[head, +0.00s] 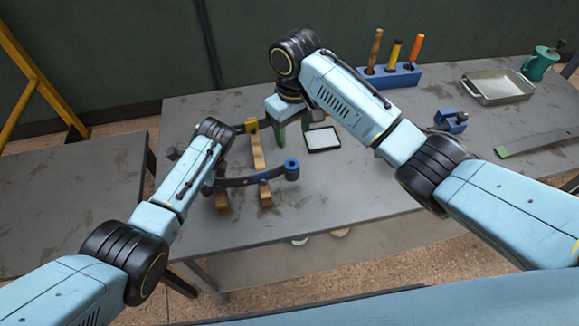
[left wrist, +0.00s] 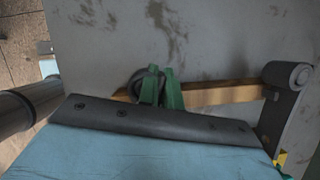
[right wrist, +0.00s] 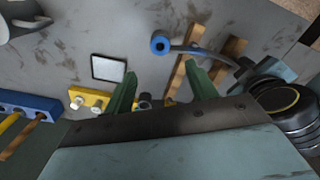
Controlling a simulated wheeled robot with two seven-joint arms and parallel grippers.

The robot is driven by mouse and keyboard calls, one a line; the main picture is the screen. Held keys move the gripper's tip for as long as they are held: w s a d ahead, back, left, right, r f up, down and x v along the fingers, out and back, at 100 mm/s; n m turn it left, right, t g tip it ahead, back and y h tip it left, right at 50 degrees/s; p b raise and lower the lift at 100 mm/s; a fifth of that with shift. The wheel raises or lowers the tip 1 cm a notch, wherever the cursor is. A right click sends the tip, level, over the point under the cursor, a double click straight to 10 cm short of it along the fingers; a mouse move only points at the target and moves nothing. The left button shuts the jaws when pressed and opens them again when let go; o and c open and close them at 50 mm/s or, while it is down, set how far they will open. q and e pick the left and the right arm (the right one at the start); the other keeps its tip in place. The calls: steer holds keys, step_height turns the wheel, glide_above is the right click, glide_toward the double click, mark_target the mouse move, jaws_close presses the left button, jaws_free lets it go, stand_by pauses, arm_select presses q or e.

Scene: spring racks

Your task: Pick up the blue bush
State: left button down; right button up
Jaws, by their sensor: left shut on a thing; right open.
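The blue bush (head: 292,168) is a short blue ring at the right end of the front dark leaf spring (head: 240,182). It also shows in the right wrist view (right wrist: 160,43), with nothing gripping it. My left gripper (left wrist: 162,88) is shut on a dark round part that looks like the spring's other end; the fingers partly hide it. My right gripper (right wrist: 162,88) is open.
Wooden bars (head: 257,155) lie under the springs. A black-framed white square (head: 323,139) lies right of them. A blue tool holder (head: 390,76), metal tray (head: 497,87), green mug (head: 541,64) and blue vise-like item (head: 451,121) stand farther right. The table front right of the springs is clear.

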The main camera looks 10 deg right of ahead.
mark_target(292, 170)
step_height(292, 170, down, 12)
steer(key=shift+r, duration=0.2)
steer(key=shift+s+d, duration=0.1)
steer(key=c, duration=1.1)
